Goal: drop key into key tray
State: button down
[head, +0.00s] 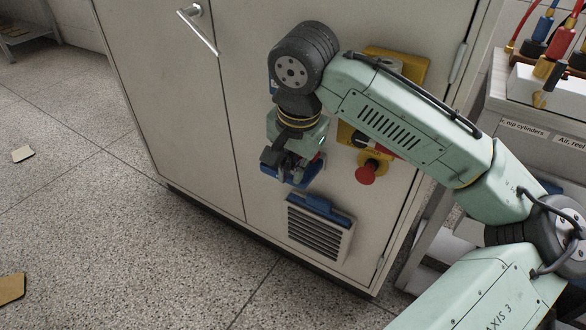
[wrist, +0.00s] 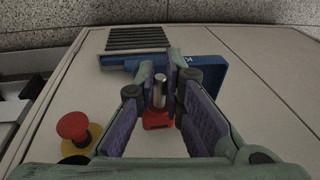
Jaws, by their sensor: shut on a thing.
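My gripper (head: 291,170) is in front of the cabinet door, pointing down in the head view. In the wrist view its fingertips (wrist: 160,92) are closed around a key with a silver shaft (wrist: 159,88) and a red part (wrist: 157,119). The blue key tray (wrist: 207,76), marked with a letter K, is on the cabinet front beyond the fingertips in the wrist view, partly hidden by a finger. In the head view the tray (head: 270,174) shows partly behind my gripper. I cannot tell whether the key touches it.
A louvred vent (head: 318,232) with a blue strip (head: 322,207) along its top is below my gripper. A red mushroom button (head: 366,174) sticks out to the right, beside a yellow panel (head: 400,62). A door handle (head: 197,30) is at upper left.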

jog(key=shift+f, duration=0.1)
jog(key=shift+f, duration=0.45)
jog(key=shift+s, duration=0.1)
jog(key=c, duration=1.7)
grip_release()
jog(key=shift+f, duration=0.2)
jog(key=shift+r, duration=0.1)
jog(key=shift+r, duration=0.25)
jog(key=p+v, duration=0.2)
jog(key=v, duration=1)
jog(key=shift+r+p, duration=0.4)
jog(key=shift+r, duration=0.05)
